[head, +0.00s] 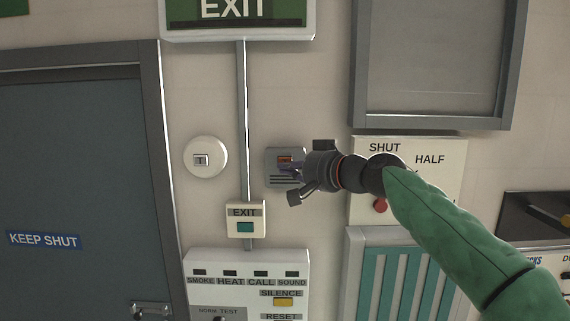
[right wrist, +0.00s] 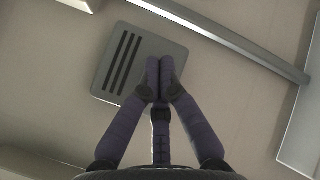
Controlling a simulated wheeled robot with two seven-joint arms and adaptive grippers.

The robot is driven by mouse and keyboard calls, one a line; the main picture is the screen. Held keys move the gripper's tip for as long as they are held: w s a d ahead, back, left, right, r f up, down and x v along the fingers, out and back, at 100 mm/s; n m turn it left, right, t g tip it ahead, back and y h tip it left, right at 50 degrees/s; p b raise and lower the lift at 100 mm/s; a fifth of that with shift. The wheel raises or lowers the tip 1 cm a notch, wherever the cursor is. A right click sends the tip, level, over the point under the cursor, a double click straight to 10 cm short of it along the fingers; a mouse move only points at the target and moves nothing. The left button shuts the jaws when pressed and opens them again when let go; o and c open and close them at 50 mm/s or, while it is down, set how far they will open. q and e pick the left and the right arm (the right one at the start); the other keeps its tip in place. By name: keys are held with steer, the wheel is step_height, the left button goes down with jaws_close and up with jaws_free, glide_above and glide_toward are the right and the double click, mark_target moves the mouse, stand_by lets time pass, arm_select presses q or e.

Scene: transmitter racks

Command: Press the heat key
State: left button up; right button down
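The cream panel (head: 212,259) at the bottom of the head view carries a row of small dark rectangles over the labels SMOKE, HEAT, CALL and SOUND. The dark rectangle over HEAT (head: 230,273) shows clear of my arm. My right gripper (head: 284,168) is above and right of it, in front of a small grey wall box (head: 274,180). In the right wrist view its fingers (right wrist: 160,68) are together with nothing seen between them, over the slotted grey box (right wrist: 122,62). I cannot tell if they touch the box. My left gripper is not in view.
A white EXIT button box (head: 245,204) sits on the vertical conduit (head: 241,110) above the panel. A round white switch (head: 205,157) is left of the conduit. A SHUT/HALF plate (head: 440,180) with a red knob is behind my right arm. A yellow SILENCE key (head: 283,301) is on the panel.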

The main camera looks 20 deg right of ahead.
stand_by(0.4)
steer(key=shift+w+d, duration=0.1)
steer(key=shift+w, duration=0.3)
steer(key=shift+w+d, duration=0.1)
steer(key=shift+w, duration=0.2)
stand_by(0.6)
steer(key=shift+s, duration=0.2)
steer(key=shift+s+a, duration=0.25)
steer(key=shift+s, duration=0.3)
steer(key=shift+s+a+b, duration=0.2)
steer(key=shift+s+b, duration=0.1)
steer(key=shift+s, duration=0.5)
steer(key=shift+s+a+b, duration=0.25)
steer(key=shift+s+b, duration=0.1)
steer(key=shift+s, duration=0.45)
steer(key=shift+s+a+b, duration=0.2)
steer(key=shift+s+b, duration=0.1)
steer(key=shift+s, duration=0.5)
